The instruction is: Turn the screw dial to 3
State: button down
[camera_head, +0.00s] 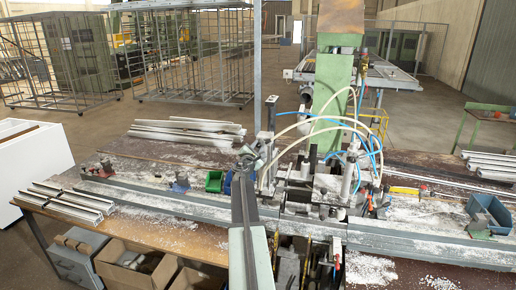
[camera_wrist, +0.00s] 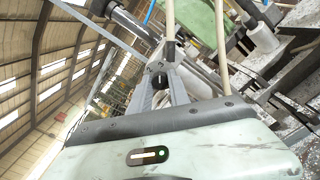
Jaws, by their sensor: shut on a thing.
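My gripper (camera_head: 247,158) is at the front of the clamp machine, at the end of my arm, which reaches up from the bottom of the head view. In the wrist view my gripper (camera_wrist: 164,68) is shut on a small dark round knob, the screw dial (camera_wrist: 160,80), which shows between the fingers. A small light mark shows on the dial, but the numbers are too small to read. In the head view the dial cannot be told apart from the gripper.
The clamp machine has a green column (camera_head: 331,100), with white and blue hoses (camera_head: 372,135) looping close to the right of my gripper. A green bin (camera_head: 214,181) stands left of my arm. Metal profiles (camera_head: 188,131) lie on the bench at the back left.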

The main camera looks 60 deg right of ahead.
jog(key=shift+a+m, duration=0.1)
jog(key=shift+m, duration=0.5)
jog(key=shift+f, duration=0.1)
jog(key=c, duration=1.2)
grip_release()
jog(key=shift+c, duration=0.2)
jog(key=v, duration=0.7)
jog(key=shift+a, duration=0.35)
jog(key=shift+s, duration=0.1)
